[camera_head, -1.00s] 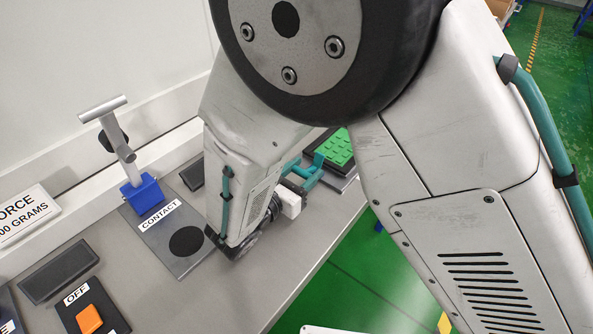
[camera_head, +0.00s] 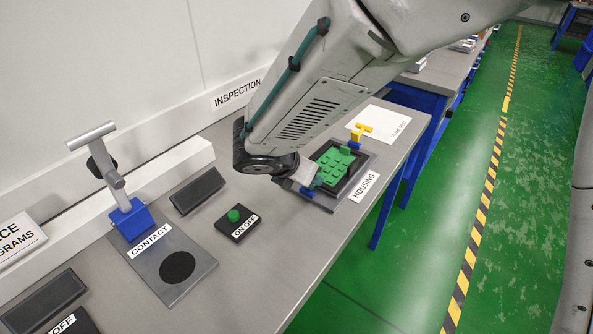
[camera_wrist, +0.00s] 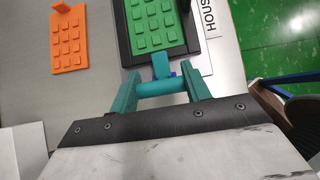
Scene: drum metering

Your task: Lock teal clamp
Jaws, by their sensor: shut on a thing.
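The teal clamp (camera_wrist: 162,87) shows in the wrist view as a T-shaped handle at the near edge of the green housing part (camera_wrist: 152,22). My gripper (camera_wrist: 163,90) has teal fingers on either side of its crossbar and is shut on it. A bit of blue shows beside the handle's stem. How far the handle is tilted is hard to tell. In the head view the green housing part (camera_head: 338,166) sits in a dark frame, and my arm hides most of the gripper and the teal clamp. A yellow clamp (camera_head: 358,131) stands at the housing's far side.
An orange studded piece (camera_wrist: 68,40) lies left of the housing in the wrist view. A green button box (camera_head: 236,222), the contact plate (camera_head: 176,267) with its grey T-handle post (camera_head: 113,172), and dark blocks stand leftward. The bench's front edge is close to the housing.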

